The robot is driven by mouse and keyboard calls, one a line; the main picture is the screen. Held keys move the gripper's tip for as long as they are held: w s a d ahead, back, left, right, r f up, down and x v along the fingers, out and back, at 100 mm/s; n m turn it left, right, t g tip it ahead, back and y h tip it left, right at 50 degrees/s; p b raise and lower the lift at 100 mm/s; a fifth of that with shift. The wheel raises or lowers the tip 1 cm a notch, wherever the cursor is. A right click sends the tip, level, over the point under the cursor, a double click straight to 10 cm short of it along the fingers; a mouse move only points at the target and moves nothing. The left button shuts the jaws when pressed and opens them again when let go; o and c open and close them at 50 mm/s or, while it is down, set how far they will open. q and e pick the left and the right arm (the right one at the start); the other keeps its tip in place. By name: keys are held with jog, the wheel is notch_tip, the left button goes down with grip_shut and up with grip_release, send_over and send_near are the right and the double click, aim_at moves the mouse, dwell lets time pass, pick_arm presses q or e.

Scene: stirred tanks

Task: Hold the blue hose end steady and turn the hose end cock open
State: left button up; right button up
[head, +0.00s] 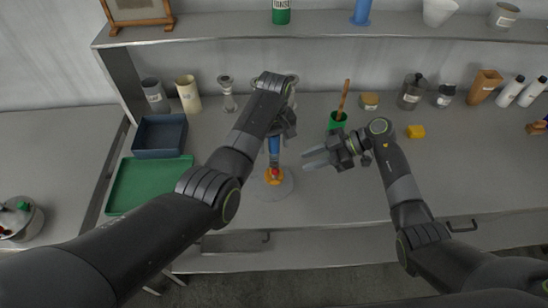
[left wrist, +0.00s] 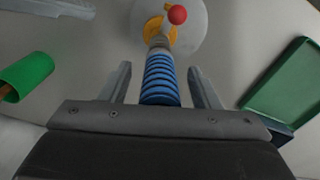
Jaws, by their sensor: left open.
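The blue hose end (head: 274,148) stands at the middle of the bench, and its ribbed blue length (left wrist: 160,80) fills the centre of the left wrist view. Beyond it are a grey collar and an orange cock (head: 276,180) with a red knob (left wrist: 177,14), over a round grey base (head: 280,192). My left gripper (left wrist: 159,75) is open, with one finger on each side of the blue hose and visible gaps between. My right gripper (head: 312,157) is open and empty, just right of the hose end, its fingers pointing left. Part of it shows in the left wrist view's upper left corner.
A green tray (head: 112,187) and a dark blue bin (head: 138,151) lie left of the hose. A green cup (head: 337,121) with a wooden handle stands behind my right gripper. A yellow block (head: 416,131) lies to the right. Several containers line the back under a shelf (head: 330,30).

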pick_arm(q)
notch_tip(320, 180, up, 11)
dwell(0.3)
jog(key=shift+d, duration=0.1)
